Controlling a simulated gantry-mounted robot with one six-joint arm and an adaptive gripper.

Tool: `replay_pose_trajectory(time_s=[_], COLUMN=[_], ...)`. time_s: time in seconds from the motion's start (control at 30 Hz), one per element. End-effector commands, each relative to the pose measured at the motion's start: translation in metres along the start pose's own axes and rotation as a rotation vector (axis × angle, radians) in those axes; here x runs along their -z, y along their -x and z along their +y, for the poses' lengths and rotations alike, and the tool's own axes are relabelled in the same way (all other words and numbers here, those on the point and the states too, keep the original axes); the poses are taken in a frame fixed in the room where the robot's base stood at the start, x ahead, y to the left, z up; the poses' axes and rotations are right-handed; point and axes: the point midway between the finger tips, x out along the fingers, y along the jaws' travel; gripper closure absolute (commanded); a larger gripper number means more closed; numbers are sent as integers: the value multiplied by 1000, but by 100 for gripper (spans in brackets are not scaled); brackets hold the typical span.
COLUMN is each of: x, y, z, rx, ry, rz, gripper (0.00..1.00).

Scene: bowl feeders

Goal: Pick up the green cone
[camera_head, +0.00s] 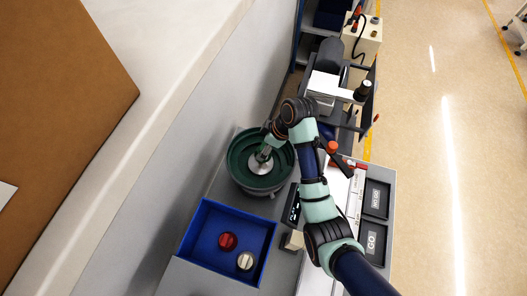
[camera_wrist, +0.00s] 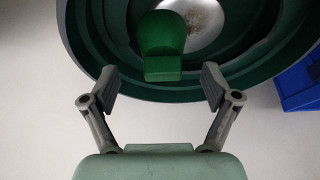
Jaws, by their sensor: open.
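A bright green object (camera_wrist: 162,45), which looks like the green cone, lies inside the dark green feeder bowl (camera_head: 236,171) in the wrist view. Its far end is rounded and its near end is flat. It overlaps the bowl's silver centre. My gripper (camera_wrist: 160,80) is open, with one finger to each side of the object's near end. No contact shows. In the head view my gripper (camera_head: 264,153) is over the bowl, and I cannot make out the green object against the bowl there.
A blue tray (camera_head: 196,254) beside the bowl holds a red round piece (camera_head: 227,241) and a cream round piece (camera_head: 245,261). Dark trays marked NO-GO (camera_head: 376,198) and GO (camera_head: 372,240) are at the right. A grey wall runs along the left.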

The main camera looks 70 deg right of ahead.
Motion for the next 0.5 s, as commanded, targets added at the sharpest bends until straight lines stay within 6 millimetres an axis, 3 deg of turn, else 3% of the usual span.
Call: replay_pose_trajectory(time_s=[0.1,0.2,0.47,0.5], x=[-2,-2,-1,-1], y=[-26,-38,-41,-41], z=[-3,-3,-2,-2], rx=[4,3,1,1], ry=[1,1,2,2], rz=[-3,-2,-1,-1], gripper=[13,13,13,20])
